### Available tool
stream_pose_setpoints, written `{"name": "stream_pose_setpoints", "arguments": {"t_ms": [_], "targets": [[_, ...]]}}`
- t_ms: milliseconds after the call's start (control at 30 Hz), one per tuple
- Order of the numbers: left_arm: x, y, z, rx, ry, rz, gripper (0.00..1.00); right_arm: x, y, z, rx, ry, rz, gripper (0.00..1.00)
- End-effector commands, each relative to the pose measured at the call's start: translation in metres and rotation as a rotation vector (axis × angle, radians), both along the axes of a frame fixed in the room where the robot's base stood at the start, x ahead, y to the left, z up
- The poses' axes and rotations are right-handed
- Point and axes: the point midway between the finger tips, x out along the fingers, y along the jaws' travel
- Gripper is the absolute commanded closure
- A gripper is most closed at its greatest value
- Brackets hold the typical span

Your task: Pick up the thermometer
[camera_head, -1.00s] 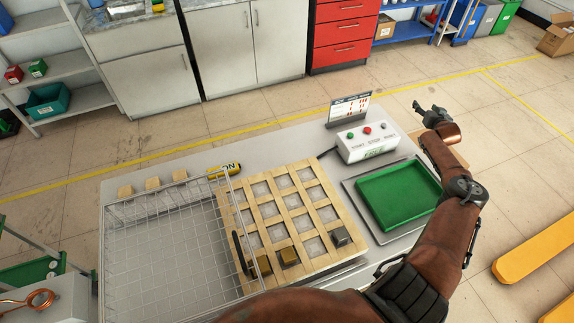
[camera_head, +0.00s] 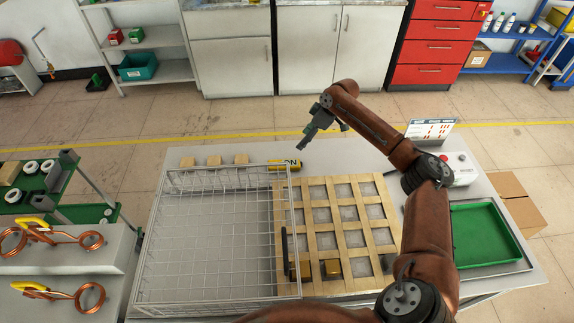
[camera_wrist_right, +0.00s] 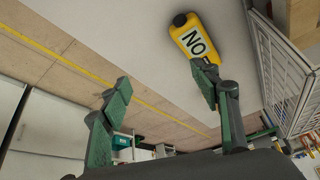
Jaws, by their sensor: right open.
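The thermometer is a yellow body with a black end and a white label with large black letters. It lies on the grey table (camera_head: 345,165) at the far edge of the wire basket (camera_head: 294,230) in the head view (camera_head: 284,165). In the right wrist view the thermometer (camera_wrist_right: 196,36) lies beyond the fingers, toward the top. My right gripper (camera_head: 307,138) is open and empty, above the table just beyond and right of the thermometer. Its two fingers are spread in the wrist view (camera_wrist_right: 162,84); one overlaps the thermometer's near end in the picture. My left gripper is not in view.
Three wooden blocks (camera_head: 214,160) stand left of the thermometer. A wooden grid (camera_head: 335,238) with several metal pieces is right of the basket. A green tray (camera_head: 482,232) and a control box (camera_head: 462,170), partly behind my arm, are on the right. Copper coils (camera_head: 90,240) are at left.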

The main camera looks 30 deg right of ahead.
Motion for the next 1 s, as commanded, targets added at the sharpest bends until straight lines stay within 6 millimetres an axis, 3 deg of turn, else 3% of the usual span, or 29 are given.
{"name": "stream_pose_setpoints", "arguments": {"t_ms": [33,100,233,633,900,1000], "targets": [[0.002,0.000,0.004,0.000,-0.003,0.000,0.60,0.002,0.030,0.002,-0.019,0.005,0.120,0.44],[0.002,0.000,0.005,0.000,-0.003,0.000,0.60,0.001,0.056,-0.003,-0.043,0.015,0.250,0.44],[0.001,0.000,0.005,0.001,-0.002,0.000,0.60,-0.003,0.082,-0.009,-0.067,0.024,0.384,0.44],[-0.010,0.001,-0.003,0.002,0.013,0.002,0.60,0.000,0.095,-0.045,-0.072,0.026,0.406,0.44],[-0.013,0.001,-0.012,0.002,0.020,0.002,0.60,0.003,0.106,-0.082,-0.071,0.026,0.404,0.44],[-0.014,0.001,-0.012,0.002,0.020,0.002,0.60,0.004,0.108,-0.085,-0.071,0.025,0.404,0.44]]}}
